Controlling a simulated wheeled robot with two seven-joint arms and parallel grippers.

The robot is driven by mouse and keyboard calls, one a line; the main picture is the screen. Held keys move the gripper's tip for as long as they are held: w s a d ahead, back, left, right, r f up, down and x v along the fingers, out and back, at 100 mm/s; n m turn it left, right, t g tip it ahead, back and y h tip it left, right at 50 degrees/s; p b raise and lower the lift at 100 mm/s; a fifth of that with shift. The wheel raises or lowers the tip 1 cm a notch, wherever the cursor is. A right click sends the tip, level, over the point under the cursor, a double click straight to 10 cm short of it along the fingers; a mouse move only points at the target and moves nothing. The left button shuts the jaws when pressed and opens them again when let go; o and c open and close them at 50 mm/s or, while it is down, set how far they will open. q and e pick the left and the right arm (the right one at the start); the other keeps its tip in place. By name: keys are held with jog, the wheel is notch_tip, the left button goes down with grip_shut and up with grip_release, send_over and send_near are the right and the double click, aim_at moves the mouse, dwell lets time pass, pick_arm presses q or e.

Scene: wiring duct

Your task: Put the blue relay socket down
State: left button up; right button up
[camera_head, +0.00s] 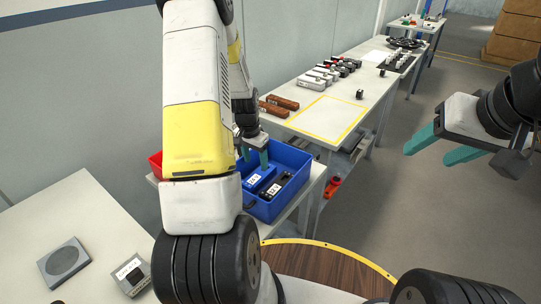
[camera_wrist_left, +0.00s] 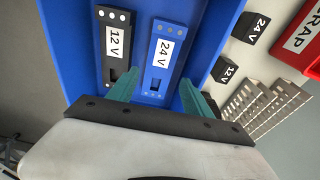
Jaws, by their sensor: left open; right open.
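The blue relay socket (camera_wrist_left: 162,60), labelled 24 V, lies in a blue bin; it also shows in the head view (camera_head: 258,178). My left gripper (camera_wrist_left: 157,90) is open, with its teal fingertips on either side of the socket's near end. I cannot tell whether they touch it. In the head view the left gripper (camera_head: 254,156) reaches down into the bin, partly hidden by my arm. A black socket labelled 12 V (camera_wrist_left: 116,48) lies beside the blue one. My right gripper (camera_head: 443,146) is open and empty, in the air over the floor.
The blue bin's wall (camera_head: 288,157) surrounds both sockets. A red bin labelled SCRAP (camera_wrist_left: 300,40) stands beside it. A table with a yellow-outlined area (camera_head: 328,118) and several parts stands behind. Another table at lower left holds a grey speaker-like box (camera_head: 64,262) and a small device (camera_head: 131,274).

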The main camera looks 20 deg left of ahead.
pick_arm(q)
jog(key=s+d+r+t, duration=0.1)
jog(key=s+d+r, duration=0.2)
jog(key=r, duration=0.5)
jog(key=s+d+r+n, duration=0.1)
jog(key=s+d+r, duration=0.15)
jog(key=r, duration=0.55)
jog(key=s+d+r+t, duration=0.1)
jog(key=s+d+r, duration=0.25)
jog(key=r, duration=0.45)
jog(key=s+d+r+n+t, duration=0.1)
jog(key=s+d+r, duration=0.1)
jog(key=s, duration=0.5)
jog(key=s+d+r+t+h, duration=0.1)
jog(key=s+d+r, duration=0.2)
jog(key=s+r, duration=0.2)
jog(key=s, duration=0.2)
jog(key=shift+s+n+h, duration=0.3)
jog(key=shift+n, duration=0.1)
